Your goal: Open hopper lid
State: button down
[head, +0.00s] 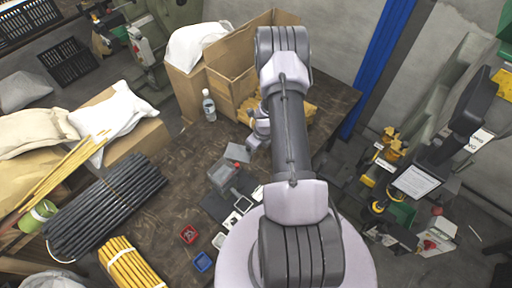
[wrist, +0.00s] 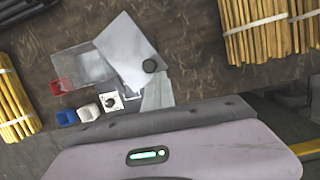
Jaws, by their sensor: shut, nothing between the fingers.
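A small grey box-shaped unit (head: 222,175), apparently the hopper, stands on the brown table, with a red knob (head: 237,166) beside it. A flat grey panel (head: 237,152) is at its far side; I cannot tell if it is the lid. My gripper (head: 251,145) is shut and empty, above the table near the unit. Its fingertips are not clear in either view.
Small red (head: 189,235), blue (head: 202,262) and white (head: 220,240) bins stand at the front. Black rods (head: 105,205) and yellow rods (head: 130,262) lie left. A bottle (head: 209,106) and a cardboard box (head: 232,75) stand behind. Table between rods and unit is clear.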

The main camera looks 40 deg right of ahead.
jog(key=shift+w+d, duration=0.15)
jog(key=shift+w, duration=0.1)
jog(key=shift+w, duration=0.1)
dwell(0.5)
